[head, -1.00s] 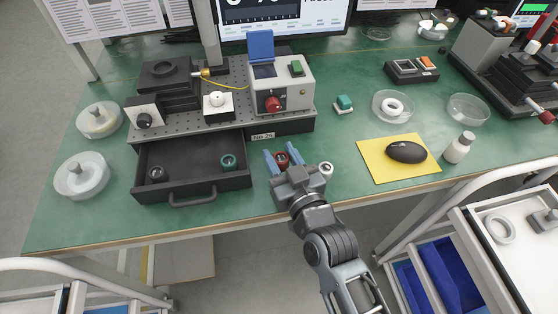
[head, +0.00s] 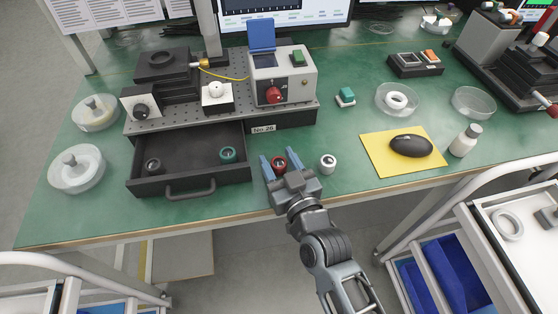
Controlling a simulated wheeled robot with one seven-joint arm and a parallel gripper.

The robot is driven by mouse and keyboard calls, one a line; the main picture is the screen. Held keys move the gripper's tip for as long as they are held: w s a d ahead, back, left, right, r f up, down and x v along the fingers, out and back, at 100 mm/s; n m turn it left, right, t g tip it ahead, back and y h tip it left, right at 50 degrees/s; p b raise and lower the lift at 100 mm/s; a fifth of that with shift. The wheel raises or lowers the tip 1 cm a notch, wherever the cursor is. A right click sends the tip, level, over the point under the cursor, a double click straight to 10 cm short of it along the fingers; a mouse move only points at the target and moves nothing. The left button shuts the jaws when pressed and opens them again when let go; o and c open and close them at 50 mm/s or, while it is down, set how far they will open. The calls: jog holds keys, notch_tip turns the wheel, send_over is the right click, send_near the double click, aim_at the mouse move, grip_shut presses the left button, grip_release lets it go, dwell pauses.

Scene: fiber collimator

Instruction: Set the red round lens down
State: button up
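The red round lens (head: 279,164) is a small dark-bodied cylinder with a red ring. It sits between the two blue fingers of my gripper (head: 279,161) in the head view, near the front edge of the green table (head: 345,132). My gripper appears shut on it, one finger at each side. Its underside is hidden, so I cannot tell whether it touches the table. A white-and-grey round lens (head: 327,164) stands on the table just right of my gripper.
An open black drawer (head: 190,167) to the left holds a dark lens (head: 152,166) and a green-ringed lens (head: 227,155). A yellow pad (head: 372,150) with a black mouse (head: 410,146) lies to the right. The table between the grey lens and the pad is clear.

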jog(key=shift+o, duration=1.1)
jog(key=shift+r, duration=0.1)
jog(key=shift+s+d, duration=0.1)
jog(key=b+v, duration=0.1)
jog(key=v, duration=1)
jog(key=shift+s+d, duration=0.2)
jog(key=shift+s, duration=0.15)
jog(key=shift+d+r, duration=0.1)
